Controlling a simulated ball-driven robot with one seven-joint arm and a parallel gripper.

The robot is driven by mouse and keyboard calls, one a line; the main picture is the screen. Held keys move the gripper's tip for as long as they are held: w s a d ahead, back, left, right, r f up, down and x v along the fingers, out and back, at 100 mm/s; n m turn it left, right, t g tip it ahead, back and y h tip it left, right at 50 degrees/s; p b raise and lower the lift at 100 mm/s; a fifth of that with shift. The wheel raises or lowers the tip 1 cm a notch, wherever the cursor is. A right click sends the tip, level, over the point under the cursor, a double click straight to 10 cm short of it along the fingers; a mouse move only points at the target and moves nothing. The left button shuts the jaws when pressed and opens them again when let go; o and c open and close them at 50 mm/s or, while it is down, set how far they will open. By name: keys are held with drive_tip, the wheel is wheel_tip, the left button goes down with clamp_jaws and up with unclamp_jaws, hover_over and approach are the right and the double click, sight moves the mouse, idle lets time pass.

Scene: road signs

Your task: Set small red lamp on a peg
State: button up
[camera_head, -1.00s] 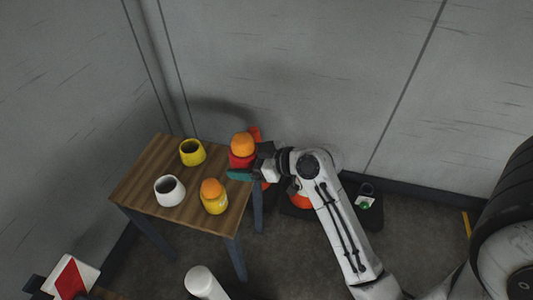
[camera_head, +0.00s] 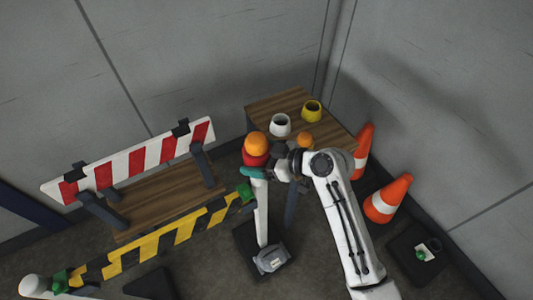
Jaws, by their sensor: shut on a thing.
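The small red lamp (camera_head: 256,158) has an orange dome (camera_head: 256,143) on a red body, with a teal part at its underside. My gripper (camera_head: 277,160) is shut on it from the right and holds it upright. In the picture the lamp is over the upper end of a white post (camera_head: 261,215). The post's top is hidden behind the lamp, so I cannot tell whether they touch. Another white post (camera_head: 36,287) stands at the lower left. No peg shows clearly.
A yellow-black striped board (camera_head: 160,243) with green end pieces spans between the posts. A red-white barrier (camera_head: 140,163) stands behind it. A wooden table (camera_head: 270,106) holds a white pot (camera_head: 280,125), a yellow pot (camera_head: 312,111) and an orange-topped lamp (camera_head: 305,140). Cones (camera_head: 388,198) stand right.

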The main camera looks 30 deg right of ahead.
drive_tip(key=shift+f+b, duration=2.9)
drive_tip(key=shift+f, duration=0.85)
drive_tip(key=shift+f, duration=0.15)
drive_tip(key=o, duration=1.1)
drive_tip(key=shift+d, duration=0.1)
